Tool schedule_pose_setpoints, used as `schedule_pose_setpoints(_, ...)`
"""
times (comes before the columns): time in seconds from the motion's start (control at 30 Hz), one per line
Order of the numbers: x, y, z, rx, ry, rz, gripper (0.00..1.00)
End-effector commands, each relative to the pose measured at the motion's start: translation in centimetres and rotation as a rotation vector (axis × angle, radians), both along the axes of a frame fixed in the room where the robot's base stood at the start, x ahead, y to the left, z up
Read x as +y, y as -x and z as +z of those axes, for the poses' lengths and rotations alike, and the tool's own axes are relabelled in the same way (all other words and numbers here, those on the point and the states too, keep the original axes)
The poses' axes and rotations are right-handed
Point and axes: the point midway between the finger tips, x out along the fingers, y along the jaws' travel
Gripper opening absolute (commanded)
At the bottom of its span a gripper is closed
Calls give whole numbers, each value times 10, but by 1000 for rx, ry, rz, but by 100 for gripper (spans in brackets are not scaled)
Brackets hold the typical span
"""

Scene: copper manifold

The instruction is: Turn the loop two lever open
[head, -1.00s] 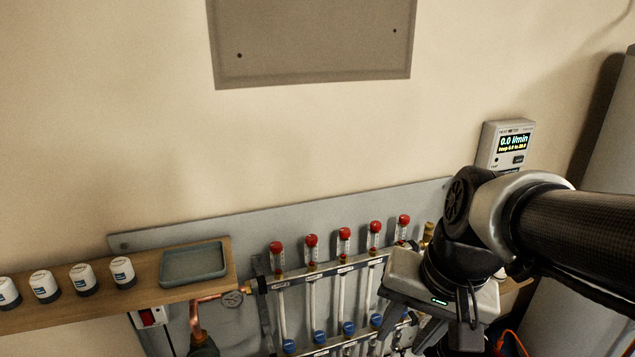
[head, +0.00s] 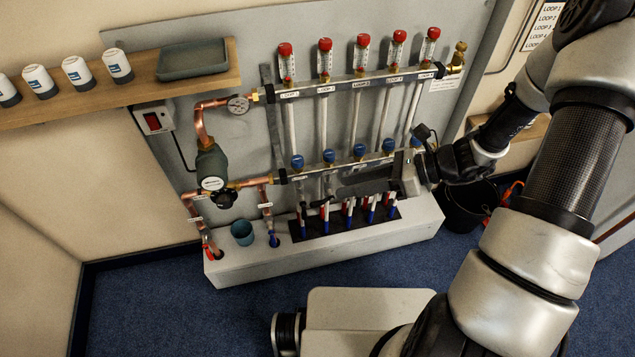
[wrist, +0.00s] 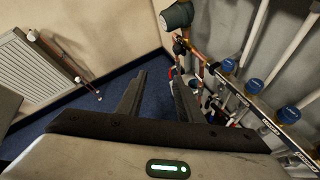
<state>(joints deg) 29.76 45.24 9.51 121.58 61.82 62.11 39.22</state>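The copper manifold's upper bar (head: 350,84) carries several red-topped flow meters with loop labels. The loop two column, second from left, has a red-topped meter (head: 325,60) above and a blue cap (head: 328,156) on the lower bar (head: 345,166). Small dark parts (head: 322,203) show below that bar; I cannot tell which is the loop two lever or how it is turned. My gripper (head: 340,188) is in front of the lower bar's right half, its fingers pointing left. In the wrist view, its two fingers (wrist: 160,90) stand apart with nothing between them.
A pump (head: 212,165) with copper pipes is at left. A pale plinth (head: 340,250) holds red and blue pipe ends and a teal cup (head: 242,232). A shelf (head: 120,90) bears white-capped pots and a tray (head: 193,60). A black bucket (head: 470,205) stands at right.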

Motion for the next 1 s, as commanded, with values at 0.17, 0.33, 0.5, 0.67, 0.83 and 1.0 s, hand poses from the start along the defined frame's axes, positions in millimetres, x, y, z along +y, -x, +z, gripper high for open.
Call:
schedule_pose_setpoints(0.17, -4, -25, -105, 321, -265, -362, 33)
schedule_pose_setpoints(0.33, -12, -39, -198, 610, -521, -694, 33)
schedule_pose_setpoints(0.5, -17, -39, -272, 836, -730, -950, 33)
schedule_pose_setpoints(0.67, -19, -36, -307, 941, -834, -1071, 33)
schedule_pose_setpoints(0.83, -14, -42, -314, 964, -854, -1096, 33)
schedule_pose_setpoints(1.0, 4, -62, -319, 962, -851, -1092, 33)
